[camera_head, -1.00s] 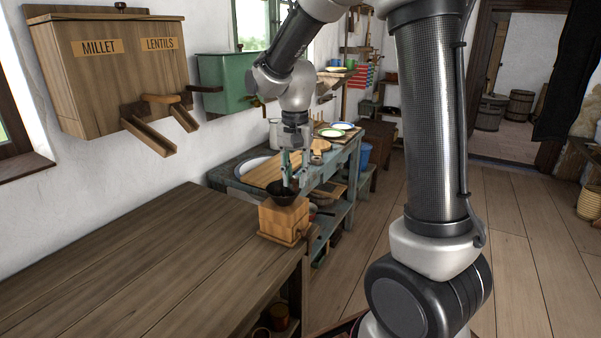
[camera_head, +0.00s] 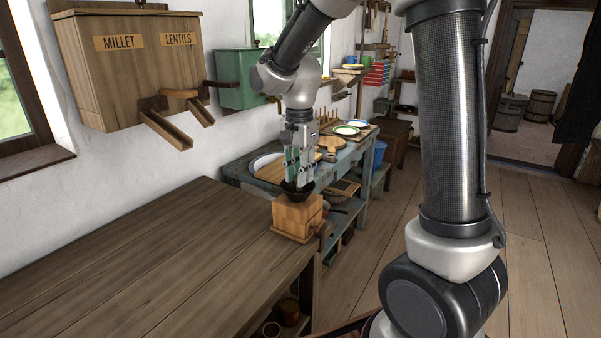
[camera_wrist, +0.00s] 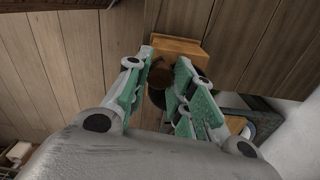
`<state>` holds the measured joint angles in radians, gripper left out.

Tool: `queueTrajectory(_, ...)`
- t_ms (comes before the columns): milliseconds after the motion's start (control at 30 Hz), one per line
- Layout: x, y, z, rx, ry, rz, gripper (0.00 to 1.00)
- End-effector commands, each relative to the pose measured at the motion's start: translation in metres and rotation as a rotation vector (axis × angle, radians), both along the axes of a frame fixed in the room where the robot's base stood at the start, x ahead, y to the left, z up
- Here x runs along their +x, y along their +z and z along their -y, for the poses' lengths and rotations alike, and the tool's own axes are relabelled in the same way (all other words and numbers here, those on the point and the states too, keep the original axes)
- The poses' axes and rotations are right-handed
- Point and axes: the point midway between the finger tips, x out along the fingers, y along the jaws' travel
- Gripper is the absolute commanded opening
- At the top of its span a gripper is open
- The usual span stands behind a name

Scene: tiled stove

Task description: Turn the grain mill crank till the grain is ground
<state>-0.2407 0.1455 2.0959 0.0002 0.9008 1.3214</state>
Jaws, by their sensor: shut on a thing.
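The grain mill (camera_head: 297,218) is a light wooden box with a dark bowl-shaped hopper (camera_head: 293,192) on top. It stands at the right end of the brown wooden table. In the wrist view the mill's wooden box (camera_wrist: 178,46) shows beyond my fingers, with part of the dark hopper between them. My gripper (camera_head: 298,180) points down at the top of the mill, right over the hopper. It also shows in the wrist view (camera_wrist: 158,78), its green-padded fingers apart around something small. The crank handle is hidden by the fingers, and the grain cannot be seen.
The long brown table (camera_head: 150,260) is bare left of the mill. A wooden bin (camera_head: 130,70) labelled MILLET and LENTILS hangs on the wall with chutes, beside a green bin (camera_head: 240,80). A blue-green bench (camera_head: 240,172) with plates and boards stands behind. Open floor lies right.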

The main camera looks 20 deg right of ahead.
Motion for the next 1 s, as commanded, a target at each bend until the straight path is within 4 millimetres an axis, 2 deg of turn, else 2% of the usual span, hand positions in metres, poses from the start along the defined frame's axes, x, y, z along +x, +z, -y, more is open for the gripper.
queueTrajectory(233,0.001,0.001,0.000,0.001,0.002,0.003,0.00)
queueTrajectory(267,0.001,0.001,0.000,0.001,0.002,0.003,0.29)
queueTrajectory(367,0.001,0.001,0.000,0.001,0.002,0.003,0.48)
queueTrajectory(667,0.000,0.001,0.000,0.000,0.002,0.001,0.48)
queueTrajectory(767,0.001,0.007,0.000,0.001,0.002,0.003,0.48)
queueTrajectory(867,0.001,0.022,0.000,0.001,0.002,0.005,0.48)
queueTrajectory(1000,0.001,0.054,0.000,0.002,0.002,0.007,0.48)
